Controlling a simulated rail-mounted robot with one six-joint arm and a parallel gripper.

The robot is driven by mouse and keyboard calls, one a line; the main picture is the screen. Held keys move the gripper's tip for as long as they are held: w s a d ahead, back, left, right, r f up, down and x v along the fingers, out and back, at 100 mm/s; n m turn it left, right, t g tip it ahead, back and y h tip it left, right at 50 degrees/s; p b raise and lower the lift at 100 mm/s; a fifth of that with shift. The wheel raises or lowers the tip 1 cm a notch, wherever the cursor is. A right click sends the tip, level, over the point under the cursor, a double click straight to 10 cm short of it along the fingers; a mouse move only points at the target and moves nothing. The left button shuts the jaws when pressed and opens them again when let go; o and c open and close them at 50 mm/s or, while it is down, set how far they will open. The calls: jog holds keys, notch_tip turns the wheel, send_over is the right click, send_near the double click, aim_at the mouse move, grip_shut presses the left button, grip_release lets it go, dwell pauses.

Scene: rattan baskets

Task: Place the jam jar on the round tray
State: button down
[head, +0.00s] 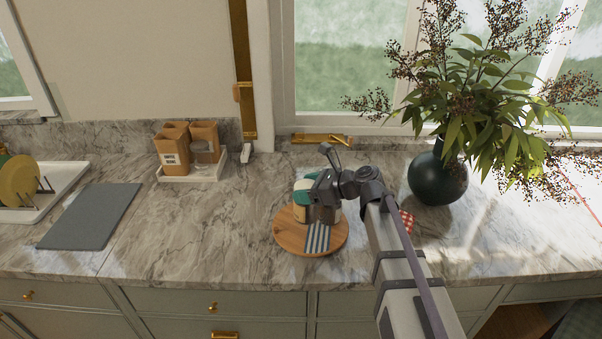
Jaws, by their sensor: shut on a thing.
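My gripper (323,207) is over the back part of the tray, pointing down. It is shut on a small brownish jar, taken to be the jam jar (325,214), which is mostly hidden by the gripper. I cannot tell whether the jar touches the tray. A teal-topped, pale item (301,192) stands at the tray's back left, close beside the gripper.
A red-and-white checked item (407,222) is partly hidden behind my arm, right of the tray. A dark vase (437,180) with tall branches stands farther right. Canisters (187,146) in a white holder, a grey board (90,216) and a dish rack (35,205) are left. Counter left of the tray is clear.

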aim_at(317, 212)
jog(key=shift+s+d, duration=0.15)
jog(key=shift+s, duration=0.45)
notch_tip(317, 212, down, 7)
jog(key=b, duration=0.6)
jog(key=shift+r+b, duration=0.1)
jog(key=shift+b, duration=0.3)
jog(key=shift+f+b, duration=0.6)
grip_release()
jog(key=shift+r, duration=0.1)
jog(key=p+v, duration=0.4)
jog(key=v, duration=0.6)
jog(key=shift+s+d+r, duration=0.1)
jog(key=shift+d+r, duration=0.05)
jog(key=shift+d, duration=0.2)
